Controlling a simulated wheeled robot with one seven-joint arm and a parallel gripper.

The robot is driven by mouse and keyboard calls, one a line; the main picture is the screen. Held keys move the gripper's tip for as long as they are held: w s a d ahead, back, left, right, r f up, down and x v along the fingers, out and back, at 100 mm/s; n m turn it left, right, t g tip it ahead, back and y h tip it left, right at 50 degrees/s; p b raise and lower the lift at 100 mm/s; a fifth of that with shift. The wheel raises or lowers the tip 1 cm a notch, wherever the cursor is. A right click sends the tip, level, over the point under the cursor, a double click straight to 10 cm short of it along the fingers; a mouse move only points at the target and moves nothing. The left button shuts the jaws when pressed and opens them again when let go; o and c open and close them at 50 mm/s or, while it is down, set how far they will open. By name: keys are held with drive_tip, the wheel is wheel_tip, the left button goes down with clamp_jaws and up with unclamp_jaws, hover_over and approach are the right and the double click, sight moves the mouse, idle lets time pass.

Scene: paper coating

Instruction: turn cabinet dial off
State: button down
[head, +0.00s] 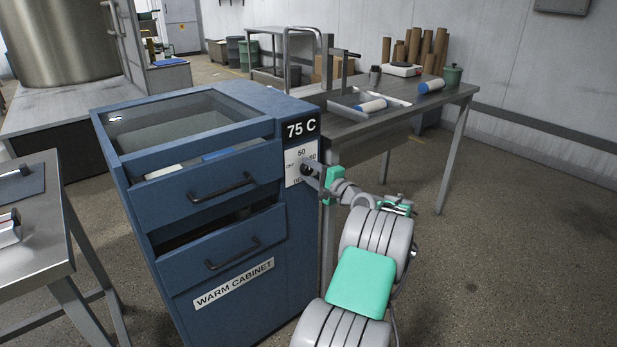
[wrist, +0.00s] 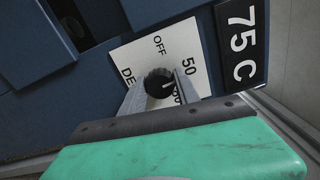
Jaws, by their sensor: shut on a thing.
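The blue warm cabinet (head: 235,207) stands in the middle of the head view, with a white dial plate (head: 292,158) and a "75 C" sign (head: 301,128) at its upper right front. The black dial (wrist: 159,84) sits on the plate in the wrist view, with "OFF" and "50" printed around it and other marks partly hidden. My gripper (wrist: 158,90) is shut on the dial, one finger on each side. It also reaches the dial in the head view (head: 307,171). A pale line shows on the dial's face, pointing toward the right side of the plate rather than at "OFF".
Two cabinet drawers (head: 222,187) stand partly out, left of the dial. A grey table (head: 450,91) with a tray, rollers and brown paper rolls is behind my arm. A metal table (head: 40,235) is at the left. Open floor (head: 500,270) lies at the right.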

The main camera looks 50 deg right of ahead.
drive_tip(key=n+b, duration=0.1)
drive_tip(key=n, duration=0.1)
drive_tip(key=n+b, duration=0.1)
drive_tip(key=shift+f+n+b, duration=0.3)
drive_tip(key=shift+n+b, duration=0.05)
drive_tip(key=shift+n, duration=0.05)
drive_tip(key=n+b, duration=0.3)
drive_tip(key=shift+n, duration=0.3)
drive_tip(key=n+b, duration=0.3)
drive_tip(key=n, duration=0.1)
drive_tip(key=shift+r+n+b, duration=0.1)
drive_tip(key=shift+n+b, duration=0.6)
drive_tip(key=shift+b, duration=0.1)
drive_tip(key=c, duration=0.9)
unclamp_jaws()
drive_tip(key=shift+r, duration=0.1)
